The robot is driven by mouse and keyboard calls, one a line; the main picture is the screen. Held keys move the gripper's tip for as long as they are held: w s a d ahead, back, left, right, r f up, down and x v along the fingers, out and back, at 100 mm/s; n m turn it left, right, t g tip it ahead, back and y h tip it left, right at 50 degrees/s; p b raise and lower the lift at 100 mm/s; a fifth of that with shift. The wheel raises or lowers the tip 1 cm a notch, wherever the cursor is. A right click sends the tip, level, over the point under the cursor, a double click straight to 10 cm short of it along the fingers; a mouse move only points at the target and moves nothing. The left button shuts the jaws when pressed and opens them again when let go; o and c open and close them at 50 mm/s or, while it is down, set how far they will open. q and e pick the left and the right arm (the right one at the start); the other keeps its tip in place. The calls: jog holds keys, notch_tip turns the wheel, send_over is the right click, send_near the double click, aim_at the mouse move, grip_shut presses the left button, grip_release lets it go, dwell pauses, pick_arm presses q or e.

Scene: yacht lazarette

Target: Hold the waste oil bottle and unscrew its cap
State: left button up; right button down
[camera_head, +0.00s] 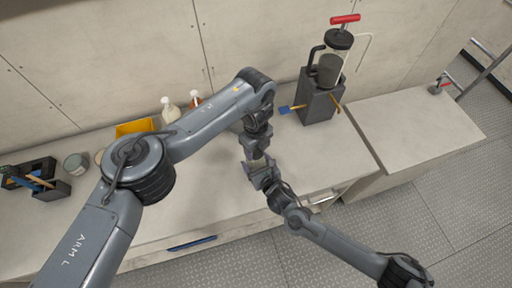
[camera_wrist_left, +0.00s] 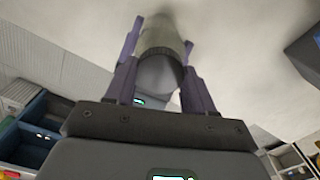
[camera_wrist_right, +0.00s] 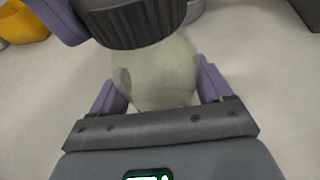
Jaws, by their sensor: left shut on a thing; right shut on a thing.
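The waste oil bottle (camera_wrist_right: 155,78) is pale and translucent, and my right gripper (camera_wrist_right: 158,88) is shut around its body, one finger on each side. Its dark ribbed cap (camera_wrist_right: 142,28) shows above the body in the right wrist view. In the left wrist view the cap (camera_wrist_left: 158,74) is between the purple fingers of my left gripper (camera_wrist_left: 162,45), which is shut on it. The bottle body (camera_wrist_left: 160,35) shows beyond the cap. In the head view the left gripper (camera_head: 256,155) meets the right gripper (camera_head: 262,174) over the bench front, and they mostly hide the bottle.
A pump canister with a red handle (camera_head: 337,60) stands on a dark block (camera_head: 319,97) at the back right. Two spray bottles (camera_head: 170,109), a yellow bin (camera_head: 134,127), a jar (camera_head: 75,164) and a dark tool caddy (camera_head: 50,188) stand left. The bench (camera_head: 210,190) centre is clear.

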pick_arm(q)
jog(key=shift+r, duration=0.3)
dwell(0.6)
jog(key=shift+r, duration=0.8)
jog(key=shift+r, duration=2)
pick_arm(e)
grip_release()
